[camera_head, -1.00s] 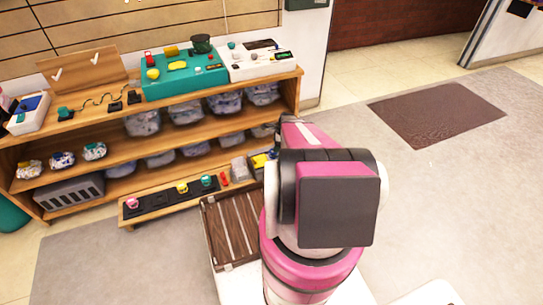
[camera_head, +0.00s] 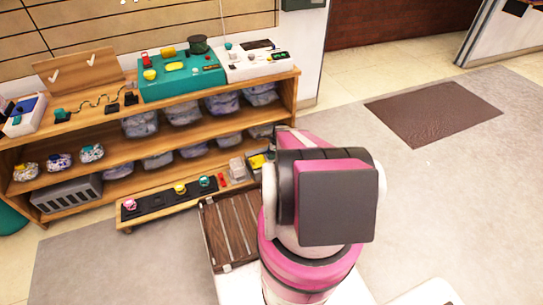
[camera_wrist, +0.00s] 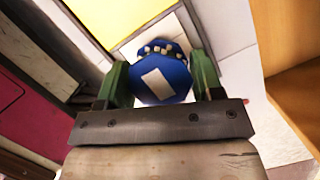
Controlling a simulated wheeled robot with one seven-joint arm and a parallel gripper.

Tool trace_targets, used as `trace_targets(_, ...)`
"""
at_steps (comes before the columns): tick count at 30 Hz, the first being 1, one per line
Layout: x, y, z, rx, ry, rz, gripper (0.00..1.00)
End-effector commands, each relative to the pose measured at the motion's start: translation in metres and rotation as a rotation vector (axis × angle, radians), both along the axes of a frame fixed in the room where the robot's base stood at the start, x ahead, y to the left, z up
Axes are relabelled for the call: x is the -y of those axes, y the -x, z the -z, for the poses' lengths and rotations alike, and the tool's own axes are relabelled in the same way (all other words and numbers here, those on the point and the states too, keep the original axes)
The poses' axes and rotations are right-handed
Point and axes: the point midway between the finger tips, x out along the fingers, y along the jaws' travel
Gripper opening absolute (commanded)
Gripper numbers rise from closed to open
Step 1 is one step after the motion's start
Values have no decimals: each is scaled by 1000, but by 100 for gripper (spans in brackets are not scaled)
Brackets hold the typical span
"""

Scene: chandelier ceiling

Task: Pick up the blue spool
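The blue spool (camera_wrist: 160,80) shows in the wrist view, with a white rectangle on its near face and a row of small pale bumps on its far part. It sits between the green fingers of my gripper (camera_wrist: 160,73), which press close on its left and right sides. My gripper appears shut on it. I cannot tell whether the spool still touches a surface below. In the head view my arm hides the gripper and the spool.
A yellow panel (camera_wrist: 115,18) lies just beyond the spool. A wooden shelf (camera_head: 214,143) with bags and devices stands left of my arm, with a low bench (camera_head: 160,212) before it. Brown slatted panel (camera_head: 230,230) lies beside my arm. Floor at right is clear, with a dark mat (camera_head: 435,112).

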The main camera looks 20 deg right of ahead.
Motion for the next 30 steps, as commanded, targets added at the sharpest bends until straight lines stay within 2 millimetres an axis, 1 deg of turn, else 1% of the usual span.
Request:
trace_targets(1, 0, 0, 0, 0, 0, 0, 43)
trace_targets(2, 0, 0, 0, 0, 0, 0, 34)
trace_targets(3, 0, 0, 0, 0, 0, 0, 31)
trace_targets(14, 0, 0, -3, 0, 0, 0, 31)
trace_targets(17, 0, 1, -10, 0, 0, 0, 31)
trace_targets(20, -1, 2, -22, 0, 0, 0, 31)
trace_targets(23, -1, 2, -42, 2, 1, 0, 31)
trace_targets(30, -50, 27, -75, 0, 0, -4, 31)
